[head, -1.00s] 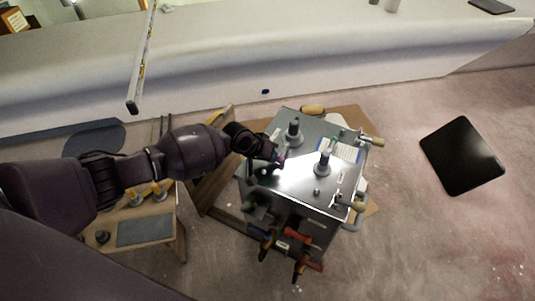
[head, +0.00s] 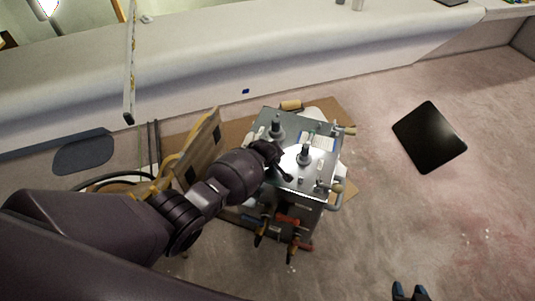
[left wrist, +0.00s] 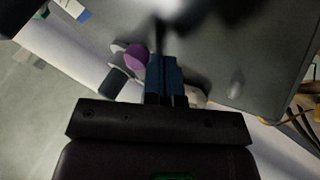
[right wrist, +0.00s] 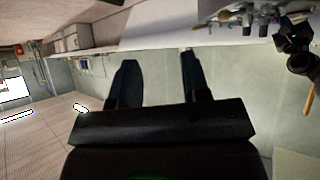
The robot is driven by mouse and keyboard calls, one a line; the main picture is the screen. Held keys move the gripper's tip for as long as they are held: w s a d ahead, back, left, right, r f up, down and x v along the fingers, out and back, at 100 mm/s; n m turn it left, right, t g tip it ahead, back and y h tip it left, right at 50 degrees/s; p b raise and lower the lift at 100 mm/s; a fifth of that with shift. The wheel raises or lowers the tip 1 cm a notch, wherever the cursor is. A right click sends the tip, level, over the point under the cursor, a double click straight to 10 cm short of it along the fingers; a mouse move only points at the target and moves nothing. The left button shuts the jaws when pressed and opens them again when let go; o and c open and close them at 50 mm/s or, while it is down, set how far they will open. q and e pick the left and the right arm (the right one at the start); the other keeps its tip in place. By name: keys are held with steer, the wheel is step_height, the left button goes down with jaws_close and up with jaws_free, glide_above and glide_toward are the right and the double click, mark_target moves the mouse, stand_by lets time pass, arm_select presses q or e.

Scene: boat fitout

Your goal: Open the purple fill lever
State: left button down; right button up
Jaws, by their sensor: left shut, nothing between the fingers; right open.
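The purple lever's rounded end (left wrist: 135,56) shows in the left wrist view, just left of my left gripper's blue fingers (left wrist: 163,78). The fingers are shut and empty; I cannot tell whether they touch the lever. In the head view my left gripper (head: 287,174) is over the grey metal box's top (head: 318,180), and the purple lever is hidden there behind my arm. My right gripper (head: 409,292) is open and empty at the bottom edge of the head view, away from the box. Its spread fingers also show in the right wrist view (right wrist: 158,80).
Two dark upright posts stand on the box top, one (head: 304,155) close to my left gripper. Wooden-ended handles (head: 337,188) stick out at its right side. Tools with orange handles (head: 290,219) hang at its front. A black panel (head: 428,137) lies on open floor to the right.

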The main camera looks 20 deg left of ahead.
mark_target(282, 158)
arm_select(q)
steer(key=shift+w+d+f+n+y+b, duration=0.1)
steer(key=shift+d+n+y+b, duration=0.1)
steer(key=shift+d+n+y, duration=0.3)
steer(key=shift+w+d+f+n+y+b, duration=0.1)
steer(key=shift+d+n+y+b, duration=0.15)
steer(key=shift+n, duration=0.45)
steer(key=shift+w+d+n+y+b, duration=0.25)
steer(key=shift+n+b, duration=0.1)
steer(key=shift+n, duration=0.05)
steer(key=shift+w+d+b, duration=0.45)
steer(key=shift+b, duration=0.1)
steer(key=shift+w+d, duration=0.15)
steer(key=shift+w, duration=0.15)
steer(key=shift+w+d+r+b, duration=0.1)
steer(key=shift+r+b, duration=0.05)
steer(key=shift+b, duration=0.2)
arm_select(e)
steer(key=shift+w+d+f, duration=0.1)
steer(key=shift+w+f, duration=0.2)
steer(key=shift+f, duration=0.25)
steer(key=shift+w+d+f, duration=0.1)
steer(key=shift+w+f, duration=0.2)
steer(key=shift+f, duration=0.25)
arm_select(q)
steer(key=shift+w+r, duration=0.1)
steer(key=shift+r, duration=0.05)
arm_select(e)
steer(key=shift+a, duration=0.15)
